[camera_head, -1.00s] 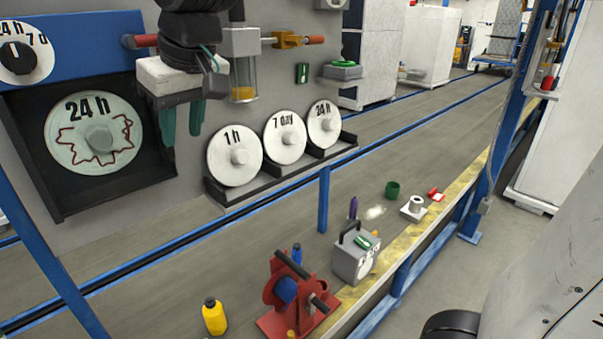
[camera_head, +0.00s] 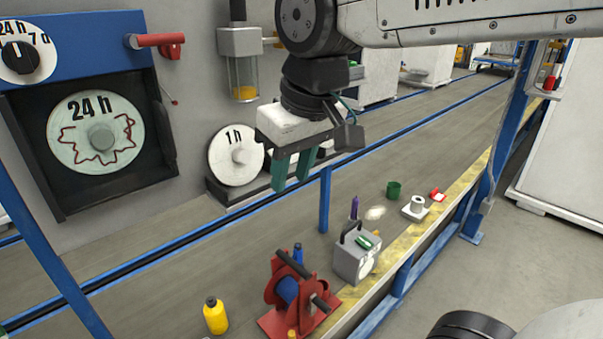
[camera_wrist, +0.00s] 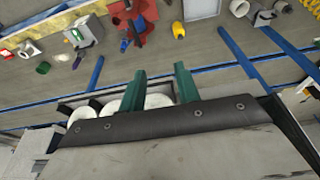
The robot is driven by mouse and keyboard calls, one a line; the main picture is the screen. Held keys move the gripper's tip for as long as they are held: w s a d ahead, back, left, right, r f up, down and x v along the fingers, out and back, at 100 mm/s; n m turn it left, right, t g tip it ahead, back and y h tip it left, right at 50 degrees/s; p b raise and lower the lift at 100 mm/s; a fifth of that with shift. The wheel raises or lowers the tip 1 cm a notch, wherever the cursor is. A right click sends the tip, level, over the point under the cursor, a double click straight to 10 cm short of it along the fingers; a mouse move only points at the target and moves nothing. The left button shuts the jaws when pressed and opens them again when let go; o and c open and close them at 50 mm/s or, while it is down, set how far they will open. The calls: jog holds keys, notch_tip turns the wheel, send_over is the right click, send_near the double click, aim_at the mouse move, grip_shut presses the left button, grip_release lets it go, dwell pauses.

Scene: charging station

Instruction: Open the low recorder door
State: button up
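The recorder (camera_head: 70,40) is on the wall at the left in the head view, with a blue upper panel and a dark square frame below. A chart disc (camera_head: 95,133) marked 24 h with a red trace shows inside this frame; I cannot tell whether a clear door covers it. A thin red-tipped lever (camera_head: 169,95) stands out at the frame's right edge. My gripper (camera_head: 292,184) has green fingers, points down and is open and empty, well to the right of the recorder. Its spread fingers also show in the wrist view (camera_wrist: 160,72). It hides part of the disc rack.
A red handle (camera_head: 158,40) and a glass jar unit (camera_head: 242,75) stick out from the wall. A rack holds a 1 h disc (camera_head: 237,155). A red reel stand (camera_head: 290,290), yellow bottle (camera_head: 215,316) and grey box (camera_head: 357,258) stand below. A blue post (camera_head: 325,200) rises near my gripper.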

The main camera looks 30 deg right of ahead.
jog(key=shift+s+d+f, duration=0.4)
jog(key=shift+s+d, duration=0.05)
jog(key=shift+d, duration=0.05)
